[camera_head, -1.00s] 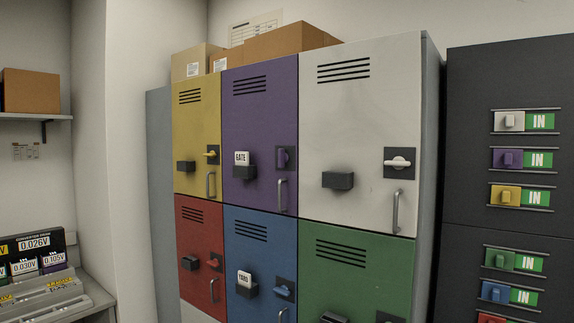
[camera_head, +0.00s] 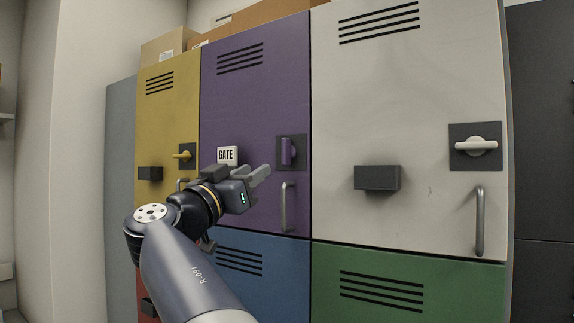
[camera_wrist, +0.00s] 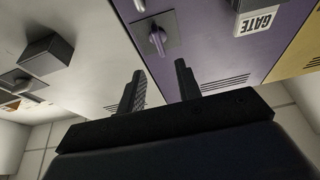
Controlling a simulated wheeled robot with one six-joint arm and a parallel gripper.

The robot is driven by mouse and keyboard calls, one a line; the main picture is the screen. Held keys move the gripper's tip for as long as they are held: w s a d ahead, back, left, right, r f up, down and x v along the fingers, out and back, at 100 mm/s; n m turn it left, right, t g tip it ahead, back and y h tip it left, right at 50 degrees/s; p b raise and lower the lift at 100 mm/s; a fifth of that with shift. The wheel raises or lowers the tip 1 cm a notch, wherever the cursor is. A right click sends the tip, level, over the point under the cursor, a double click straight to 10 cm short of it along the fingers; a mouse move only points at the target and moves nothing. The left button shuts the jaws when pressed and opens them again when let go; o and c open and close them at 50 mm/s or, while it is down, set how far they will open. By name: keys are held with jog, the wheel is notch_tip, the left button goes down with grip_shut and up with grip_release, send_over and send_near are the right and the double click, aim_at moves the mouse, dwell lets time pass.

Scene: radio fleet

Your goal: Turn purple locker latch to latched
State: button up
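The purple locker door (camera_head: 255,95) is closed in the head view, with a purple latch (camera_head: 287,151) on a dark square plate at its right side. The latch handle stands upright. The latch also shows in the wrist view (camera_wrist: 158,40), ahead of my fingers. My gripper (camera_head: 264,174) is just left of and below the latch in the head view. In the wrist view my gripper (camera_wrist: 159,70) has its two fingers apart with nothing between them. I see no contact with the latch.
A GATE tag (camera_head: 228,155) and its holder are left of the latch. A metal pull handle (camera_head: 288,207) sticks out below it. The white locker (camera_head: 400,110) has a horizontal latch (camera_head: 476,146) and a dark box (camera_head: 377,178). The yellow latch (camera_head: 183,155) is also horizontal.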

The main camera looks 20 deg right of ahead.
aim_at(283, 151)
jog(key=p+x, duration=0.1)
jog(key=x, duration=0.2)
jog(key=p+x, duration=0.2)
jog(key=x, duration=0.1)
jog(key=p+x, duration=0.1)
jog(key=x, duration=0.2)
jog(key=shift+s+r, duration=0.1)
jog(key=shift+r, duration=0.25)
jog(key=shift+p+x, duration=0.45)
jog(key=shift+x, duration=0.35)
jog(key=shift+f, duration=0.15)
grip_shut()
